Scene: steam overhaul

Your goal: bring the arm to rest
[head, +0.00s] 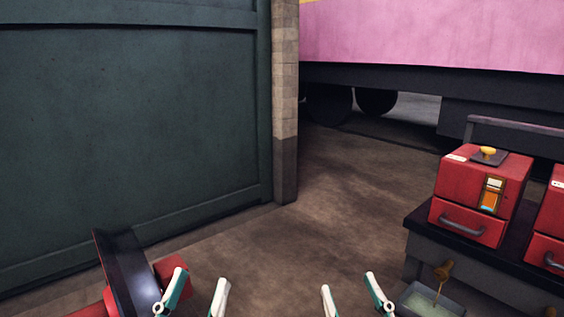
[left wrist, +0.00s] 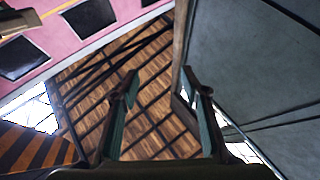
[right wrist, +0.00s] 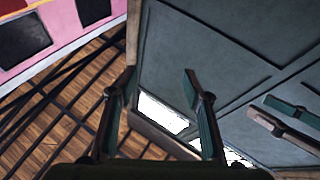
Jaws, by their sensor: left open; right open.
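My left gripper (head: 195,293) shows at the bottom of the head view, left of the middle. Its white and teal fingers are apart, with nothing between them. My right gripper (head: 350,295) is at the bottom, right of the middle, also with its fingers apart and empty. In the left wrist view the left gripper (left wrist: 163,88) points toward a ceiling with brown planks and dark beams. In the right wrist view the right gripper (right wrist: 158,85) points toward the ceiling and a dark green panel. Neither gripper touches anything.
A dark green wall (head: 130,130) fills the left, ending at a brick pillar (head: 285,100). A red box with a drawer (head: 478,195) stands on a dark bench (head: 412,258) at right, above a grey tray (head: 455,308). A pink vehicle (head: 430,35) is behind. The middle floor (head: 340,200) is clear.

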